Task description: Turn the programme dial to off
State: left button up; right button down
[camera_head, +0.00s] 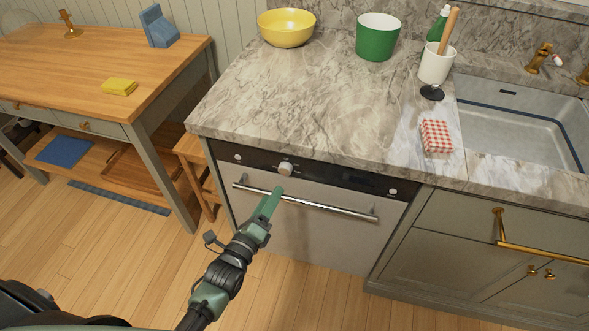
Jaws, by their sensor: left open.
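The programme dial (286,169) is a round pale knob on the dark control panel (335,178) of a silver dishwasher (318,232) under the marble counter. Its pointer and setting marks are too small to read. My left gripper (275,194), with green fingers, is just below the dial, in front of the door handle in the head view. It is open, and I see nothing between its fingers. It appears apart from the dial, though the depth gap is hard to judge. My right gripper is not in view.
The dishwasher's bar handle (335,209) crosses just below the panel. The marble counter (300,95) overhangs above, with a yellow bowl (287,28) and green pot (377,37). A wooden table (75,65) stands left. Floor before the dishwasher is clear.

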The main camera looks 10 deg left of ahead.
aim_at(284, 172)
pick_arm(q)
jog(key=w, duration=0.5)
jog(key=w+d, duration=0.1)
jog(key=w, duration=0.1)
jog(key=shift+w+r, duration=0.3)
jog(key=shift+r, duration=0.1)
grip_shut()
